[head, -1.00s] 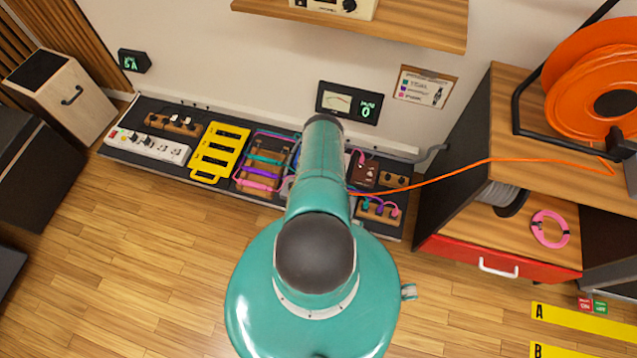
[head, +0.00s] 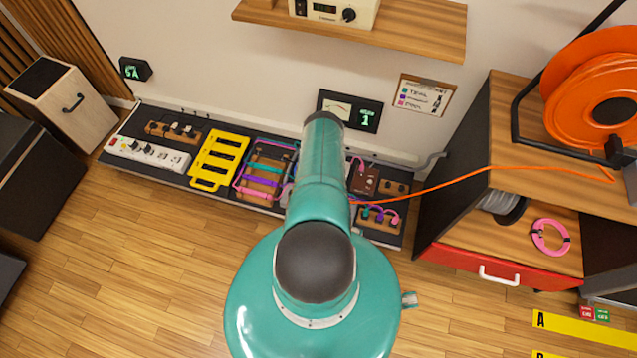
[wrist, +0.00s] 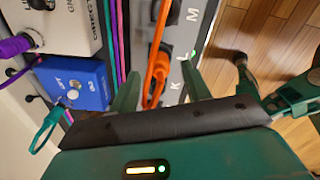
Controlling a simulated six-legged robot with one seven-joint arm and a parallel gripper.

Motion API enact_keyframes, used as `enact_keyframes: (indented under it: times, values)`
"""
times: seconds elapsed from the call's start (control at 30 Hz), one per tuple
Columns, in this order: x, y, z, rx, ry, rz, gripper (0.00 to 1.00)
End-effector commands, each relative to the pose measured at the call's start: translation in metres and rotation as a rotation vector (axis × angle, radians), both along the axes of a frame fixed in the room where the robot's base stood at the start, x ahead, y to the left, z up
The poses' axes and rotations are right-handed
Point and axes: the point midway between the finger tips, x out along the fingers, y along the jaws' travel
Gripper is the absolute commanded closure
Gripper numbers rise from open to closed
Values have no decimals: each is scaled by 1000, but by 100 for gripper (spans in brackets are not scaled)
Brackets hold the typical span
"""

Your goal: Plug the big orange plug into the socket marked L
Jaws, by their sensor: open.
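In the wrist view my gripper (wrist: 160,68) is open, with one green finger on each side of the orange plug and its cord (wrist: 157,75). I cannot tell whether the fingers touch it. The plug lies over a grey panel (wrist: 205,20) marked M, L and K; the mark L (wrist: 185,57) is just right of the orange. Whether the plug sits in a socket is unclear. In the head view my arm hides the gripper and plug; the orange cable (head: 440,185) runs right from behind it.
A blue box (wrist: 72,82) and purple and green cables stand left of the gripper. In the head view a power strip (head: 150,152) and yellow rack (head: 220,160) lie on the floor board. An orange cable reel (head: 590,85) stands on the cabinet at right. The wooden floor in front is open.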

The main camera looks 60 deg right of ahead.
Motion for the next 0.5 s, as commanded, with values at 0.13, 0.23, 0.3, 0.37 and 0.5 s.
enact_keyframes:
  times: [0.13, 0.23, 0.3, 0.37, 0.5]
  values:
    - [0, -1, 26, -1, 0, 0, 52]
    - [0, -1, 42, 0, 1, 0, 52]
    - [0, -1, 54, -1, 0, 0, 52]
    - [0, -1, 64, -1, 0, 0, 52]
    - [0, -1, 88, 0, 0, 0, 52]
